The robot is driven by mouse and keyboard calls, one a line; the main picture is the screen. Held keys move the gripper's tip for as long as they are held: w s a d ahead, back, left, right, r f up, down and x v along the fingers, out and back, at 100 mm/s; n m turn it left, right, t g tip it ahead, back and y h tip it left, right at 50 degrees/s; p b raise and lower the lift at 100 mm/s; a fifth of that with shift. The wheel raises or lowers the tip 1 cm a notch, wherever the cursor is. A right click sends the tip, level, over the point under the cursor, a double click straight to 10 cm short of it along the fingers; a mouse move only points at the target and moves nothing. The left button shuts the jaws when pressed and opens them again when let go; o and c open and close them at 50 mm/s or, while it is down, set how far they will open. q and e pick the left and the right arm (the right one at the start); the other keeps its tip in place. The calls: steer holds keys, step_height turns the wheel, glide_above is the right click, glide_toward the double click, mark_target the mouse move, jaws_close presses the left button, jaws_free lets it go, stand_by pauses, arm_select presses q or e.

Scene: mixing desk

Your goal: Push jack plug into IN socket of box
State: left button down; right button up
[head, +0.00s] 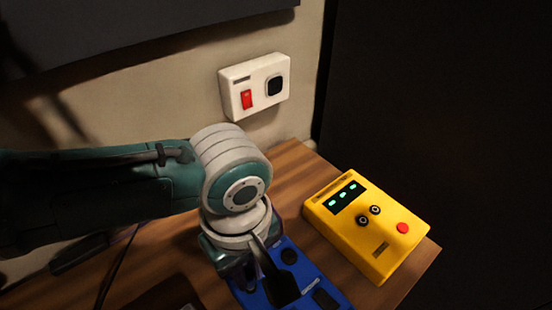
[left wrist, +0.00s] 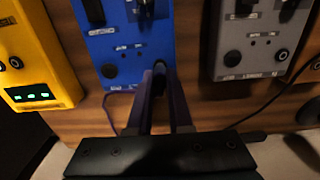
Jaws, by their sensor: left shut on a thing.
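The blue box (left wrist: 122,45) lies on the wooden desk in the left wrist view. It also shows in the head view (head: 318,275), partly covered by my left arm. My left gripper (left wrist: 160,84) is shut on a small dark piece, the jack plug (left wrist: 160,67), at the blue box's edge. A thin purple cable (left wrist: 108,112) curves beside the left finger. The plug's tip is hidden, so I cannot tell whether it is inside a socket. The box's small labels are too blurred to read. In the head view the fingertips are hard to make out.
A yellow box (head: 358,246) with green lights stands right of the blue box. A grey box (left wrist: 250,35) with a dark cable (left wrist: 268,108) is on the other side. A white wall box (head: 240,77) with a red switch is behind. Bare desk (head: 290,168) lies between.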

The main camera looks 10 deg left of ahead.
mark_target(248, 274)
arm_select(q)
steer(key=shift+f+b, duration=0.4)
steer(key=shift+f, duration=0.05)
steer(key=c, duration=0.8)
jaws_free()
steer(key=shift+o, duration=0.2)
steer(key=shift+r, duration=0.1)
step_height(248, 274, up, 9)
steer(key=p, duration=0.3)
steer(key=shift+r, duration=0.4)
